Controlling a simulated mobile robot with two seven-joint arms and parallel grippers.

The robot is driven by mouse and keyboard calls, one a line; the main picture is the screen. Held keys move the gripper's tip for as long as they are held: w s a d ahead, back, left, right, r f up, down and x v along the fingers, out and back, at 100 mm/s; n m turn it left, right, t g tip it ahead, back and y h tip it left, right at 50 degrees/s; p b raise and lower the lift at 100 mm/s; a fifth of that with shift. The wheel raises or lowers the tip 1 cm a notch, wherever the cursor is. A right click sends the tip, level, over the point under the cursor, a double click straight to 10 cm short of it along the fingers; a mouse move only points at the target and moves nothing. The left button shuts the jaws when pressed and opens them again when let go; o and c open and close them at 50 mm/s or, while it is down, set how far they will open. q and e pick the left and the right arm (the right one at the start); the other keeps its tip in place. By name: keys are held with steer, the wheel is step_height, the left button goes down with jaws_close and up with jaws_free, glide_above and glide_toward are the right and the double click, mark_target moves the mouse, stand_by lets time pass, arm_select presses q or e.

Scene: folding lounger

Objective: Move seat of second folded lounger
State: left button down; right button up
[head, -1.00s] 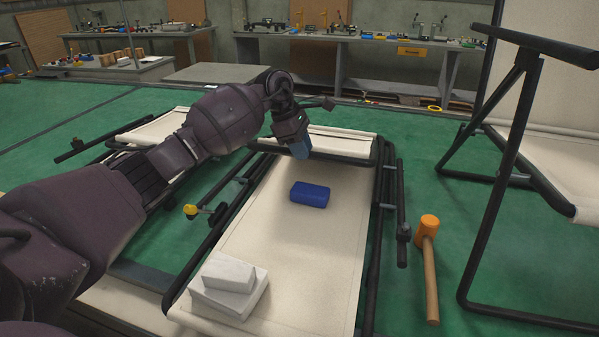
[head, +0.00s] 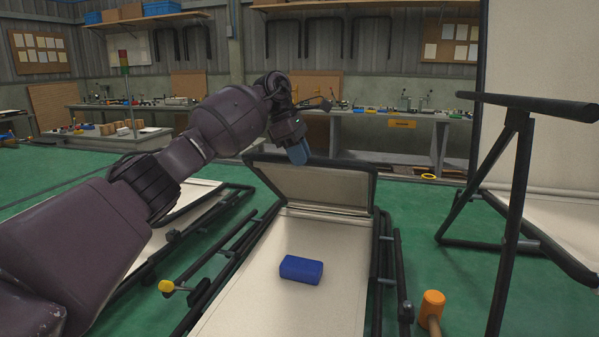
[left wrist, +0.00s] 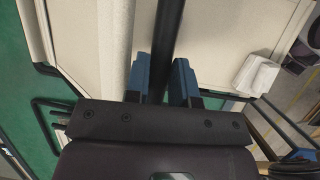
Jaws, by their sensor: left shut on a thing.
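The folded lounger in front of me has cream fabric (head: 285,309) and black tube frames. Its far panel, the seat (head: 315,187), is tilted up at an angle from the flat fabric. My left gripper (head: 298,152) is at the top edge of this panel. In the left wrist view the blue fingers (left wrist: 162,82) are on either side of a black frame tube (left wrist: 167,35), with cream fabric around it. The gripper is shut on that tube. My right gripper is not in view.
A blue block (head: 301,269) lies on the lounger's fabric. White blocks (left wrist: 257,76) show in the left wrist view. Another lounger (head: 170,230) is at the left, and an unfolded one (head: 565,222) stands right. Workbenches (head: 395,118) line the back.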

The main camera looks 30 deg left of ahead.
arm_select(q)
steer(key=shift+w+a+f, duration=0.15)
steer(key=shift+w+f, duration=0.1)
steer(key=shift+w, duration=0.35)
steer(key=shift+w+a+r+b, duration=0.1)
steer(key=shift+w+r+b, duration=0.2)
steer(key=shift+r+b, duration=0.15)
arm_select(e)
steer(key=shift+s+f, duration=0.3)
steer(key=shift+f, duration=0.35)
arm_select(q)
steer(key=c, duration=1.3)
jaws_free()
steer(key=shift+f, duration=0.1)
steer(key=shift+c, duration=0.2)
steer(key=o, duration=0.4)
steer(key=shift+w+f, duration=0.15)
steer(key=shift+w, duration=0.3)
steer(key=v, duration=1.1)
steer(key=shift+s+r+p, duration=0.25)
steer(key=shift+r+p, duration=0.05)
steer(key=shift+r, duration=0.05)
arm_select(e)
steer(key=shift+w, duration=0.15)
